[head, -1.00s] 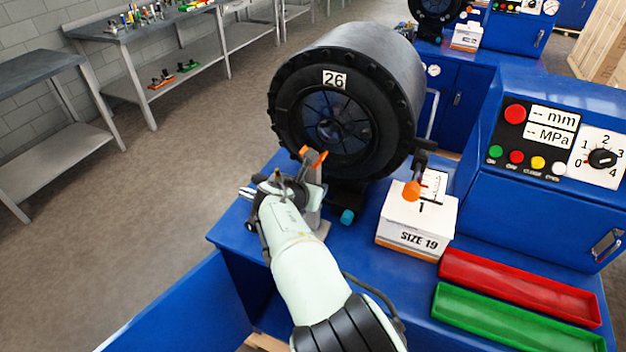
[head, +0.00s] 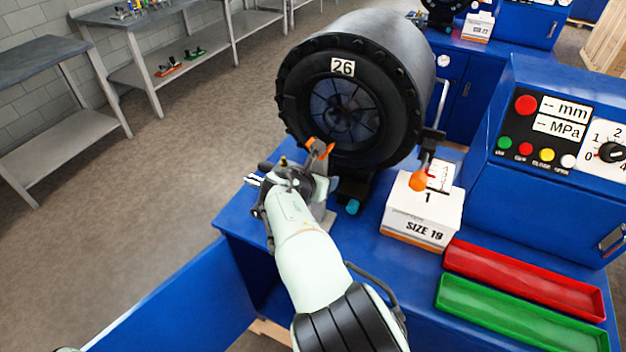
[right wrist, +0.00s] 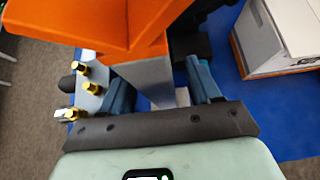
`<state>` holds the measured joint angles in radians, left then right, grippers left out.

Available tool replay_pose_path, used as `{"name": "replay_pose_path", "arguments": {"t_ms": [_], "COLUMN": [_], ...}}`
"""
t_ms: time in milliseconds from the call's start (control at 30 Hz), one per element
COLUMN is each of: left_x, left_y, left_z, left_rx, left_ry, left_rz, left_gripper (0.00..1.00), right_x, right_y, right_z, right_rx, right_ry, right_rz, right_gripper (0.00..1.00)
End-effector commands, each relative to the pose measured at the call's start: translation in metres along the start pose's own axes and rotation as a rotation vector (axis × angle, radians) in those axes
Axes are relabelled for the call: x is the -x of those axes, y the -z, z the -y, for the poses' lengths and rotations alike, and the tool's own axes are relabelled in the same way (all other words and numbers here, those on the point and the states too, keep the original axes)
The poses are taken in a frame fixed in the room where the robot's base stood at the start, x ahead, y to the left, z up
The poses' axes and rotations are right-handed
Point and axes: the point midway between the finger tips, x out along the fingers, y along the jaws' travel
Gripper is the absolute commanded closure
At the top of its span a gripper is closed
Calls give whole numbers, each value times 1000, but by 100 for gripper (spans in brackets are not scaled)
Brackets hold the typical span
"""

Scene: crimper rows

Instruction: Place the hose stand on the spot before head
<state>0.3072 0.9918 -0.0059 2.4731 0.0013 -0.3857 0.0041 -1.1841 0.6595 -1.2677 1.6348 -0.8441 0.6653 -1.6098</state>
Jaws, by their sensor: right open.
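The hose stand has an orange forked top (head: 320,148) on a grey post, upright on the blue bench before the crimper head (head: 345,105) labelled 26. In the right wrist view its orange top (right wrist: 150,25) is close to the camera, and its grey post (right wrist: 152,80) stands between my two blue fingers. My right gripper (right wrist: 162,90) is open around the post, with some room on the finger sides. In the head view the right gripper (head: 312,188) is at the post, and my wrist partly hides the stand's foot. The left gripper is not in view.
Red (head: 525,278) and green (head: 515,312) trays lie at the front right. The control panel (head: 545,130) rises behind them. Brass-collared fittings (right wrist: 88,87) show left of the fingers.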

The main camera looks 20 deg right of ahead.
Motion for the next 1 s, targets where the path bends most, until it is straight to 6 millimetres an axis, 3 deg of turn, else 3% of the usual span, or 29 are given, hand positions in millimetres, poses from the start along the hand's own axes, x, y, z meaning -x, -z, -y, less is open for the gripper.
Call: {"name": "replay_pose_path", "arguments": {"t_ms": [533, 700, 1000], "left_x": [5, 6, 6], "left_y": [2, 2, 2], "left_z": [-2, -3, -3], "left_rx": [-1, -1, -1], "left_ry": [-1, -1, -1], "left_rz": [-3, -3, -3], "left_gripper": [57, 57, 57], "right_x": [104, 117, 119], "right_y": [0, 0, 1], "right_z": [-1, -1, 0], "right_rx": [0, 0, 0], "right_ry": [-6, -3, -1], "right_rz": [-1, -1, 0], "right_gripper": [38, 38, 38]}}
